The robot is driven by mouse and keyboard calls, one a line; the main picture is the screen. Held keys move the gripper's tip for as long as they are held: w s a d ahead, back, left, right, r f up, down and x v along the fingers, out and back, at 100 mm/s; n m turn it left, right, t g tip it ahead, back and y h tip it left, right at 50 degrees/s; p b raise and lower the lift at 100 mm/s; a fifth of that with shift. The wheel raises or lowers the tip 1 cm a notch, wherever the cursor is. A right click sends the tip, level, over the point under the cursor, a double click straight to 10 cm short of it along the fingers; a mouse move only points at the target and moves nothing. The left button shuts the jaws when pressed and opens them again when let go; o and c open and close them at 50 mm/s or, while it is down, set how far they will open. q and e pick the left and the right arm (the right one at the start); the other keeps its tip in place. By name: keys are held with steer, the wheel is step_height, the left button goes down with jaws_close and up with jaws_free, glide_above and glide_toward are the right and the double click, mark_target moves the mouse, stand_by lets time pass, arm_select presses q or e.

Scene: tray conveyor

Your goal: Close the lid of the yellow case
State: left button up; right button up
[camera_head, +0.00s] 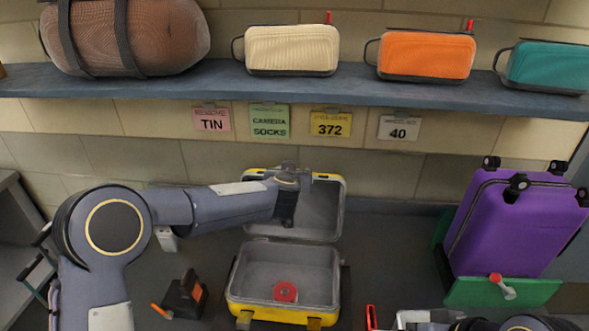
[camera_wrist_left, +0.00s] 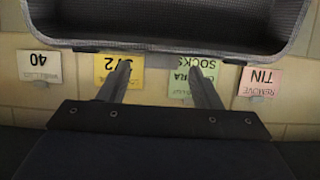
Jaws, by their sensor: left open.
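The yellow case (camera_head: 266,312) sits open on the dark surface, its grey inside facing up. Its lid (camera_head: 321,208), grey inside with a yellow rim, stands raised at the back of the case. A red round item (camera_head: 285,291) lies in the case. My left arm reaches in from the left, and my left gripper (camera_head: 285,220) is in front of the lid's inner face, left of its middle. In the left wrist view the open, empty fingers (camera_wrist_left: 162,68) point toward the grey lid (camera_wrist_left: 180,46) near its edge; contact cannot be told.
A purple suitcase (camera_head: 510,222) stands at right by a green panel (camera_head: 470,293). A black-and-orange item (camera_head: 186,297) is left of the case. A blue shelf (camera_head: 350,92) with bags and hanging labels runs above the lid. My right arm shows at bottom right.

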arm_select(q)
steer(key=shift+x, duration=1)
steer(key=shift+c, duration=0.5)
steer(key=shift+a, duration=0.1)
jaws_close()
